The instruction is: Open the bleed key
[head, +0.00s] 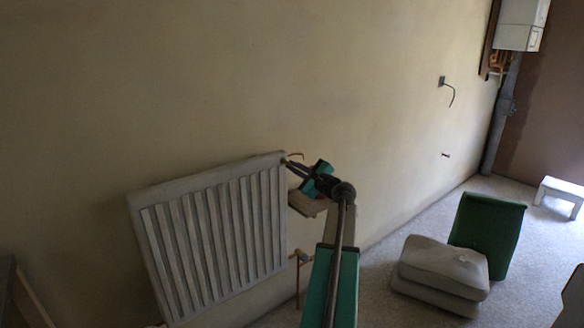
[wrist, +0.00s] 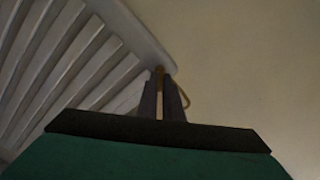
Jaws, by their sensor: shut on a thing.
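The bleed key (wrist: 160,72) is a small brass-coloured piece at the top right corner of the radiator (head: 205,235). In the head view a thin brass bit (head: 296,155) shows beside that corner. My gripper (head: 285,162) reaches the corner from the right, its fingers shut on the key. In the wrist view the two dark fingers (wrist: 164,98) stand close on either side of the brass piece, and a curved brass part (wrist: 183,92) sticks out to their right. The fingers hide most of the key, so its turn angle cannot be told.
A small wooden shelf or board (head: 307,205) is by the wall below my gripper. A copper pipe with a valve (head: 299,257) stands at the radiator's right side. Grey sacks (head: 440,270) and a green container (head: 487,232) are on the floor at right. The wall above is clear.

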